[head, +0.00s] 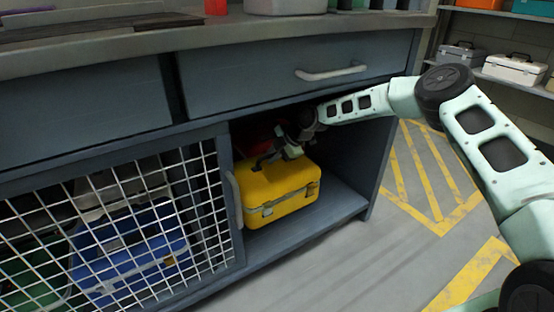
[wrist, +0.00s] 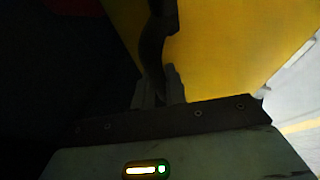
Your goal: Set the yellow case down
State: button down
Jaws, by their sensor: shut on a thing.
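The yellow case (head: 275,192) is in the open right part of the cabinet under the workbench, at the shelf floor (head: 318,212). I cannot tell whether its underside touches the shelf. My gripper (head: 281,153) is above the case, shut on its dark handle. In the wrist view the yellow lid (wrist: 225,60) fills the upper right, and the dark handle (wrist: 153,45) runs down between my gripper's fingers (wrist: 158,90). The fingertips are partly hidden in shadow.
A wire mesh door (head: 110,225) covers the left part, with a blue case (head: 130,250) and a green case (head: 35,270) behind it. A red thing (head: 250,132) is behind the yellow case. Bare shelf shows to its right. A drawer (head: 290,75) is above.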

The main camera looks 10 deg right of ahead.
aim_at(273, 165)
jog(key=shift+f+b, duration=1.05)
jog(key=shift+f, duration=0.65)
jog(key=c, duration=1.4)
grip_release()
jog(key=shift+f, duration=0.15)
jog(key=shift+c, duration=0.2)
jog(key=shift+d+r, duration=0.1)
jog(key=shift+r, duration=0.1)
jog(key=p+v, duration=0.3)
jog(key=v, duration=0.3)
jog(key=shift+s+d+f+p, duration=0.15)
jog(key=shift+s+d+p, duration=0.05)
jog(key=shift+p, duration=0.2)
jog(key=s+d+p, duration=0.1)
jog(key=s+d, duration=0.1)
jog(key=d, duration=0.1)
jog(key=s+d+p, duration=0.1)
jog(key=s+d, duration=0.1)
jog(key=s+d+p, duration=0.1)
jog(key=s+d, duration=0.1)
jog(key=d, duration=0.1)
jog(key=shift+s+d+f+p, duration=0.1)
jog(key=shift+d+f+p, duration=0.2)
jog(key=shift+d+f, duration=0.05)
